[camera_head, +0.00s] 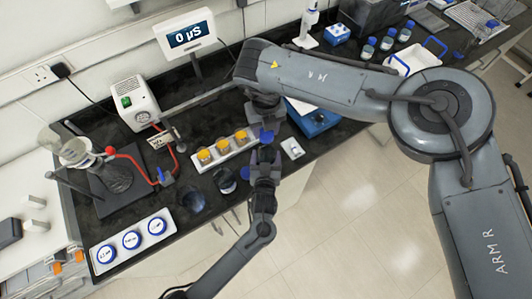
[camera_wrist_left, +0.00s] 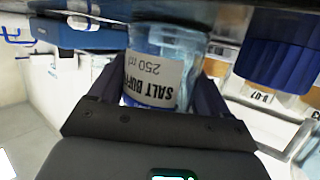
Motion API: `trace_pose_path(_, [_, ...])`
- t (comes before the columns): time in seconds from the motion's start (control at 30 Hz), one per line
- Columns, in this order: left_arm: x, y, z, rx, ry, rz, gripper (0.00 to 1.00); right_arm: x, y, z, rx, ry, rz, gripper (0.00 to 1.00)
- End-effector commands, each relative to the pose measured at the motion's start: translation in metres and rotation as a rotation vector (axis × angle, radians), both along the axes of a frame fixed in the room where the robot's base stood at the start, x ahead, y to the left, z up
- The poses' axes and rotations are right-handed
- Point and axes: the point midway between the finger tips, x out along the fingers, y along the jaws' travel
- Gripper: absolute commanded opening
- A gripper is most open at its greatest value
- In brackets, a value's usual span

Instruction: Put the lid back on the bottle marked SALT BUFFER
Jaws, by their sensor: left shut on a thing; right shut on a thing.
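The bottle marked SALT BUFFER (camera_wrist_left: 150,78) is held between my left gripper's fingers, its label upside down in the left wrist view. In the head view my left gripper (camera_head: 264,158) is shut at the bench's front edge and hides most of the bottle. My right gripper (camera_head: 264,122) is shut on a blue lid (camera_head: 266,136), directly beyond the left gripper. Lid and bottle look close together, but I cannot tell whether they touch.
A white rack with yellow-topped columns (camera_head: 204,155) stands just left of the grippers. A blue device (camera_head: 314,118) is to the right.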

Motion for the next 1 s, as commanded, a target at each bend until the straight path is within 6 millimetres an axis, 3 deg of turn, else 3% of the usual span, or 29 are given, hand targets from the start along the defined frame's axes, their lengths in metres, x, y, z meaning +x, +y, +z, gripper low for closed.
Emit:
trace_pose_path(0.4, [0.000,0.000,0.000,0.001,0.000,0.000,0.23,0.000,0.000,-0.046,0.001,-0.002,0.000,0.18])
trace_pose_path(1.0, [0.000,0.000,0.000,0.001,0.001,0.000,0.23,0.001,0.000,-0.048,0.001,-0.003,0.000,0.18])
